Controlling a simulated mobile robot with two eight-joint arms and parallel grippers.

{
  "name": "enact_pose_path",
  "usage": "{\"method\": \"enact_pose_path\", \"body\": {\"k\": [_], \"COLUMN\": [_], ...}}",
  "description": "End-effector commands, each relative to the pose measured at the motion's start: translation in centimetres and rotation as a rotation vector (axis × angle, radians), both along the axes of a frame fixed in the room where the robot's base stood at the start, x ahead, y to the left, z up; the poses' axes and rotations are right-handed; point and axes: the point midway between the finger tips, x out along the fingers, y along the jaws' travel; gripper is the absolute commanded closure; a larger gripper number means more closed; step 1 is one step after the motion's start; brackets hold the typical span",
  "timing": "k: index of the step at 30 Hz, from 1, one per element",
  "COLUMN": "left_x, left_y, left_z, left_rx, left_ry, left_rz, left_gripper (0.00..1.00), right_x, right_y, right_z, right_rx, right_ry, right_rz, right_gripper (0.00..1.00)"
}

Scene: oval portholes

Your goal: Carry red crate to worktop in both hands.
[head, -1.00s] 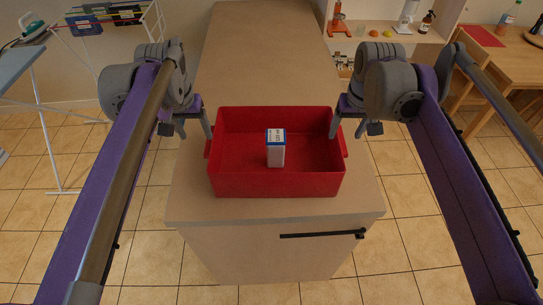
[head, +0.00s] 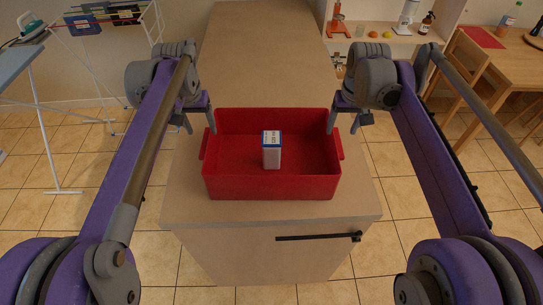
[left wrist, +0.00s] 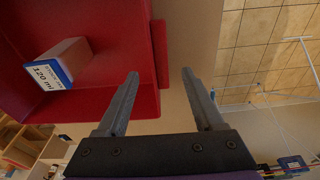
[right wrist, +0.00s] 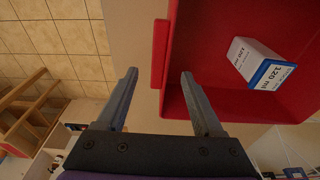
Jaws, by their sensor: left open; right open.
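The red crate (head: 272,188) sits on the near end of the worktop (head: 262,60), with a white and blue box (head: 271,152) standing inside it. My left gripper (head: 202,130) is open at the crate's left side, and my right gripper (head: 344,130) is open at its right side. In the left wrist view, the open fingers (left wrist: 160,75) lie near the crate's side handle (left wrist: 160,54), with one finger over the crate side. In the right wrist view, the open fingers (right wrist: 159,75) lie near the other handle (right wrist: 159,54). Neither gripper is closed on the crate.
The worktop behind the crate is bare. A drying rack (head: 105,14) stands at the back left. A shelf with an orange device (head: 336,24) and bottles is at the back right, beside a wooden table (head: 512,52). A black handle (head: 318,237) is on the cabinet front.

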Motion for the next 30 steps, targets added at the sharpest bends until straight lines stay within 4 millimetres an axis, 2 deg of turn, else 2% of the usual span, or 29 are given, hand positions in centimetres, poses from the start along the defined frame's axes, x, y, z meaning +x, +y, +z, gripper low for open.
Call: {"method": "enact_pose_path", "body": {"k": [3, 9, 15, 23, 30], "left_x": [0.4, 0.8, 0.9, 0.9, 0.9], "left_y": [0.0, 0.0, 0.0, 0.0, 0.0], "left_z": [-2.3, -4.9, -5.9, -6.0, -5.9], "left_rx": [0.000, 0.000, 0.000, 0.000, 0.000], "left_ry": [0.000, -0.001, -0.001, -0.001, -0.001], "left_rz": [0.000, 0.000, 0.000, 0.000, 0.000], "left_gripper": [0.31, 0.31, 0.31, 0.31, 0.73], "right_x": [0.3, 0.7, 0.9, 0.9, 0.9], "right_y": [0.0, 0.0, 0.0, 0.0, 0.0], "right_z": [-2.3, -4.9, -5.9, -6.0, -5.9], "right_rx": [0.000, 0.000, 0.000, 0.000, 0.000], "right_ry": [0.000, 0.000, 0.000, 0.000, 0.000], "right_rz": [0.000, 0.000, 0.000, 0.000, 0.000], "right_gripper": [0.31, 0.31, 0.31, 0.31, 0.73]}}
